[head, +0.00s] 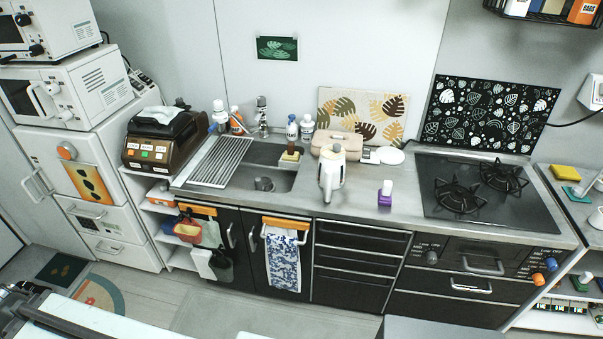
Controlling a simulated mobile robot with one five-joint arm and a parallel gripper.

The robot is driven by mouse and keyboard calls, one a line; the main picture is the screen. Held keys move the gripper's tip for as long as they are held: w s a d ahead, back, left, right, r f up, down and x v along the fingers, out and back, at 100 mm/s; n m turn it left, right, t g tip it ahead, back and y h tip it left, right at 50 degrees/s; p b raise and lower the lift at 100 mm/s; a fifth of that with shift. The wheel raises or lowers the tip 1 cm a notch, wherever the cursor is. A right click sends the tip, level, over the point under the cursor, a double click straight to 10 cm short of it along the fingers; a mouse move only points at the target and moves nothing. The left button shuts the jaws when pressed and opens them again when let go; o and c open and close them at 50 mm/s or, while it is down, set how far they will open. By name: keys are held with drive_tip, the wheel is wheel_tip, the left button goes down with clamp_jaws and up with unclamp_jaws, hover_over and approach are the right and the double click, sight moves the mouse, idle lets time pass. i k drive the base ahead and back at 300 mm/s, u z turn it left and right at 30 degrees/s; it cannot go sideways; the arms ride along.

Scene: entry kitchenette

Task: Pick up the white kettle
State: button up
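The white kettle (331,172) stands upright on the steel counter (350,205), right of the sink and near the counter's front edge. Its top is whitish and its narrow white handle or spout faces the front; I cannot tell which. A beige bag-like or box-like item (322,143) is close behind it, partly hidden by it. My gripper is not recognisable anywhere in the head view, and nothing is seen touching the kettle.
A purple-and-white item (385,193) stands right of the kettle, and a white round thing (389,156) lies behind. The sink (264,183) and drying rack (217,161) are left, the two-burner stove (475,190) right. The counter just around the kettle's front is clear.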

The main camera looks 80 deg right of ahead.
sight(330, 175)
drive_tip(key=z, duration=0.4)
drive_tip(key=i, duration=1.1)
drive_tip(key=z, duration=0.7)
drive_tip(key=k, duration=0.55)
drive_tip(key=z, duration=0.35)
drive_tip(key=i, duration=0.55)
drive_tip(key=u, duration=0.15)
